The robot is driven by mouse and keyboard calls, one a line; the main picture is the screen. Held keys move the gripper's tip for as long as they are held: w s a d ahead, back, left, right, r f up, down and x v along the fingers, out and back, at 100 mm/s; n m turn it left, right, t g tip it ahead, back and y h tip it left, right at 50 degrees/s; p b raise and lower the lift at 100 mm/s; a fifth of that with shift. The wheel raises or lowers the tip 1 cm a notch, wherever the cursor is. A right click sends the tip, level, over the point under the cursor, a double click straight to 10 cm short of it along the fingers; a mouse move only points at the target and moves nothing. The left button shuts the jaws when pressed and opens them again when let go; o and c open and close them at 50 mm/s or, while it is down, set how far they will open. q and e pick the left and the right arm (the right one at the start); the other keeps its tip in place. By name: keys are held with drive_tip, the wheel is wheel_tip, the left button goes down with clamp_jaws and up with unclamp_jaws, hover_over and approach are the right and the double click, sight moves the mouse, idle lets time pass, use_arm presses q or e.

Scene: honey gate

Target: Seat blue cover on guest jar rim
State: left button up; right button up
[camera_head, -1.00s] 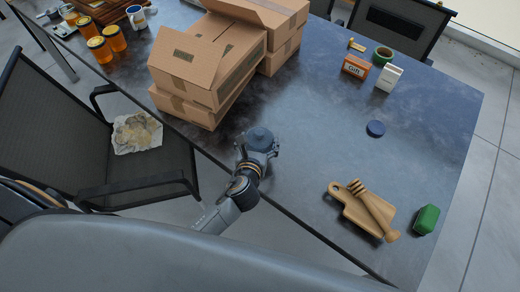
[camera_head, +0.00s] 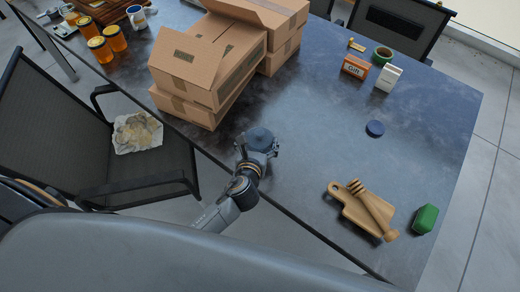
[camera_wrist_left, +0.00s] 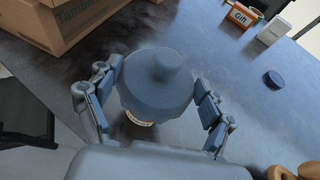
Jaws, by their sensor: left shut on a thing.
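A blue-grey round cover with a raised knob (camera_head: 262,136) is between the fingers of my left gripper (camera_head: 260,150), near the table's front edge. In the left wrist view the cover (camera_wrist_left: 158,75) fills the space between the two fingers of the left gripper (camera_wrist_left: 155,98), which is shut on it. A pale, beaded edge (camera_wrist_left: 138,122) shows just under the cover; I cannot tell whether it is a jar rim. The guest jar cannot be clearly made out; the cover hides what is below. My right gripper is not in view.
Cardboard boxes (camera_head: 210,65) stand close behind-left of the gripper. A flat dark-blue disc (camera_head: 375,128) lies to the right. A wooden board (camera_head: 355,210) with a honey dipper and a green block (camera_head: 425,219) lie at front right. The table's middle (camera_head: 310,130) is clear.

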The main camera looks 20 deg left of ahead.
use_arm(q)
drive_tip(key=shift+f+b, duration=0.7)
drive_tip(key=shift+f, duration=0.4)
idle(0.4)
drive_tip(key=shift+p, duration=0.3)
idle(0.5)
drive_tip(key=shift+f, duration=0.45)
idle(1.0)
idle(0.3)
idle(0.5)
drive_tip(key=o, duration=0.7)
drive_tip(key=shift+c, duration=0.2)
drive_tip(key=shift+s+r, duration=0.1)
drive_tip(key=shift+s, duration=0.1)
drive_tip(key=shift+s+r+p, duration=0.15)
drive_tip(key=shift+s+p, duration=0.1)
drive_tip(key=shift+p, duration=0.15)
drive_tip(key=shift+p+v, duration=0.65)
drive_tip(key=shift+v, duration=0.6)
